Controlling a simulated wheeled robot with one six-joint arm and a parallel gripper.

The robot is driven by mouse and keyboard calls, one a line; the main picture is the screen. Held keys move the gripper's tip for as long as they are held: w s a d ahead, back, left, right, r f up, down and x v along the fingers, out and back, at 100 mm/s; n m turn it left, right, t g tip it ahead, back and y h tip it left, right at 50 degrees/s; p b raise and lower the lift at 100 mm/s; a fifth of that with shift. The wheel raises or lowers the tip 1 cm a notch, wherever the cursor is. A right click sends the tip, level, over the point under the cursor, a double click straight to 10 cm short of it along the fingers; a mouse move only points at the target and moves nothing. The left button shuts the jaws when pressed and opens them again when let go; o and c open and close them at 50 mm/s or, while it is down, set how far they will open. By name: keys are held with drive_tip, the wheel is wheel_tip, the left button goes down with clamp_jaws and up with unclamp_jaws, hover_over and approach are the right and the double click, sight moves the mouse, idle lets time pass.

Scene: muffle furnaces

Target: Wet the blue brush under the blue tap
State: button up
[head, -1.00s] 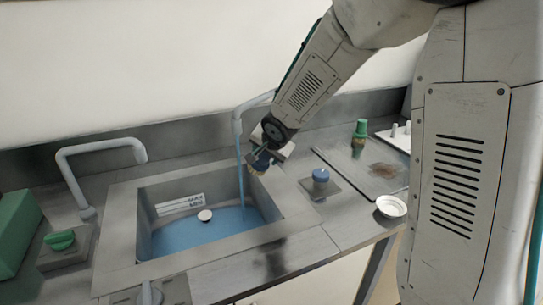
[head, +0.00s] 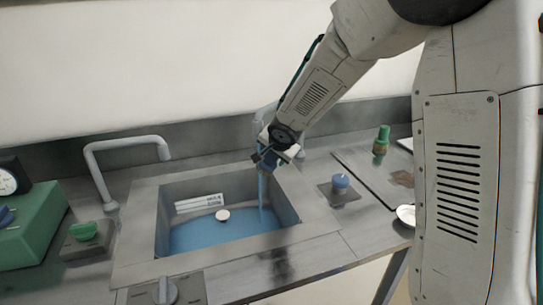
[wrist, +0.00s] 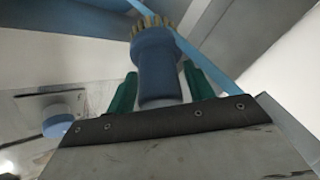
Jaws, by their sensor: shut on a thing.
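My gripper (head: 264,157) is over the right part of the sink basin, in front of the blue tap's spout (head: 264,110). In the wrist view its green fingers are shut on the blue brush (wrist: 156,62), with the tan bristles (wrist: 150,22) pointing away from the gripper. A blue water stream (head: 262,196) falls into the basin below the gripper. In the wrist view the stream (wrist: 215,68) passes close by the right side of the brush head; I cannot tell if it touches the bristles. The tap's blue knob (head: 341,182) stands right of the sink.
The sink (head: 138,225) holds blue water and a small white round piece (head: 222,215). A second grey tap (head: 100,175) with a green knob (head: 83,231) stands at left. A green bottle (head: 381,143) and a white dish (head: 405,214) are at right.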

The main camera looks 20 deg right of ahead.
drive_tip(key=s+d, duration=0.4)
drive_tip(key=s, duration=0.2)
drive_tip(key=shift+s, duration=0.4)
idle(0.4)
drive_tip(key=shift+d, duration=0.1)
idle(1.3)
drive_tip(key=shift+s, duration=0.1)
